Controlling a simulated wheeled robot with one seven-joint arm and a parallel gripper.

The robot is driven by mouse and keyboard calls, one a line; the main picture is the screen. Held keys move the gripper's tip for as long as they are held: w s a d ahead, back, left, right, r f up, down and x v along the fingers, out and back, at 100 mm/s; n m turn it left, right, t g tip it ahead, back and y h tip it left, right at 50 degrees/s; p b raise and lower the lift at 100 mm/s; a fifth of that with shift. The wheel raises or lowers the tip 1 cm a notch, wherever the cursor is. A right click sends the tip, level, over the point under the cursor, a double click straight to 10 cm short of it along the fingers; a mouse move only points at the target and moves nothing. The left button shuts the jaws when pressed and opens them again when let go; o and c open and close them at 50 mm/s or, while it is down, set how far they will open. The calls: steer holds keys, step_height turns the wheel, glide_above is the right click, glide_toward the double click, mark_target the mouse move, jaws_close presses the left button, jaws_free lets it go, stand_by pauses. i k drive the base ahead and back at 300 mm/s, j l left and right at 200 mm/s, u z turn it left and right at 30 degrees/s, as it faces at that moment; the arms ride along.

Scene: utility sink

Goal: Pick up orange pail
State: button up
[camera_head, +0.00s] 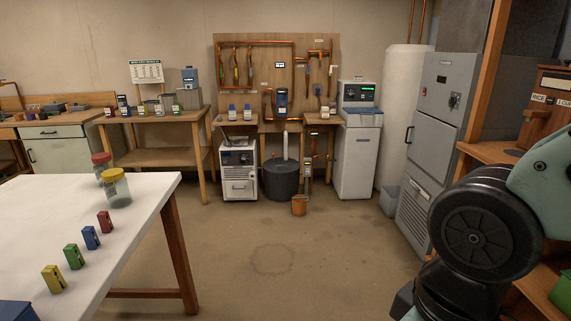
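The orange pail (299,206) is small and stands upright on the floor at the far side of the room. It is just right of a dark grey round tub (280,180) and below the copper-pipe board. It appears well away from me, across open floor. Only part of my own arm shows, large and close at the lower right. My gripper is out of the picture, so nothing shows whether it holds anything.
A white table (140,200) with jars and small coloured blocks fills the left foreground. A white cabinet (358,160) stands right of the pail. A grey metal cabinet (437,140) and wooden shelving line the right. The middle floor (270,260) is clear.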

mark_target(299, 205)
steer(key=i+u, duration=0.1)
steer(key=i, duration=3.9)
steer(key=i+l+u, duration=0.2)
steer(key=i, duration=0.25)
steer(key=i+u, duration=0.15)
steer(key=i, duration=0.35)
steer(key=i+l+u, duration=0.2)
steer(key=i, duration=0.25)
steer(key=l, duration=0.1)
